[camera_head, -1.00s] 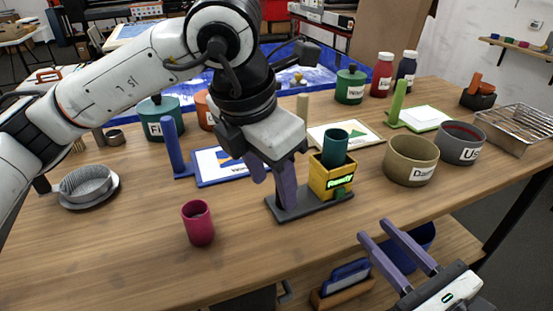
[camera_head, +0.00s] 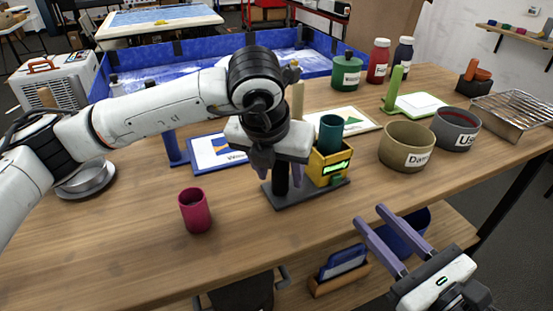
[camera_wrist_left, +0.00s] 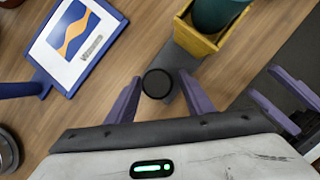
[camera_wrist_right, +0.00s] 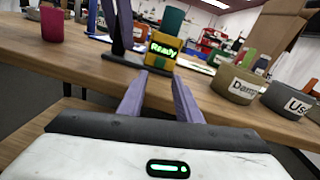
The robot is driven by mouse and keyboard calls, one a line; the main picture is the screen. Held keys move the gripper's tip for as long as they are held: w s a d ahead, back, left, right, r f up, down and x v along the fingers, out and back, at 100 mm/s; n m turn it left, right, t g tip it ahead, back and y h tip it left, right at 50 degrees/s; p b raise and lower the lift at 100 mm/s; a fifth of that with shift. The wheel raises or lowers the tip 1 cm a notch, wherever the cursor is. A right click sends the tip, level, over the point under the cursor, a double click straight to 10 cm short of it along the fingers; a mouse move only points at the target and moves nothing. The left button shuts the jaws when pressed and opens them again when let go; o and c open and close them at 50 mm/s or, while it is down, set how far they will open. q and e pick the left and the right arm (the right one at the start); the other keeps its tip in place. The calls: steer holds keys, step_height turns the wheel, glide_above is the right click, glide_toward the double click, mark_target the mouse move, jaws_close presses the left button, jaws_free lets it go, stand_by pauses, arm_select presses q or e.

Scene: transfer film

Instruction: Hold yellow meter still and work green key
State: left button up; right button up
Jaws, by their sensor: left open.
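The yellow meter (camera_head: 324,172) stands on a dark base (camera_head: 305,193) with a teal cup (camera_head: 330,134) in its top. Its lit display reads "Ready" in the right wrist view (camera_wrist_right: 164,49). The small green key (camera_head: 337,181) is low on its front. A black post (camera_head: 281,182) rises from the base, left of the meter. My left gripper (camera_head: 283,178) is open, pointing down, with one finger on each side of the post; the left wrist view shows the post's round top (camera_wrist_left: 157,83) between them. My right gripper (camera_head: 370,216) is open and empty, in front of the table edge, below the meter.
A crimson cup (camera_head: 195,211) stands front left. A blue-framed card (camera_head: 213,153) lies behind my left gripper. A tan "Damp" pot (camera_head: 407,147) and a grey "Us…" pot (camera_head: 456,130) stand right of the meter. Bare tabletop lies in front of the base.

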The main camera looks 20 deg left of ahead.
arm_select(q)
steer(key=shift+w+f, duration=0.25)
steer(key=shift+f, duration=0.45)
jaws_close()
arm_select(e)
jaws_close()
arm_select(q)
steer(key=shift+r, duration=0.1)
stand_by(1.1)
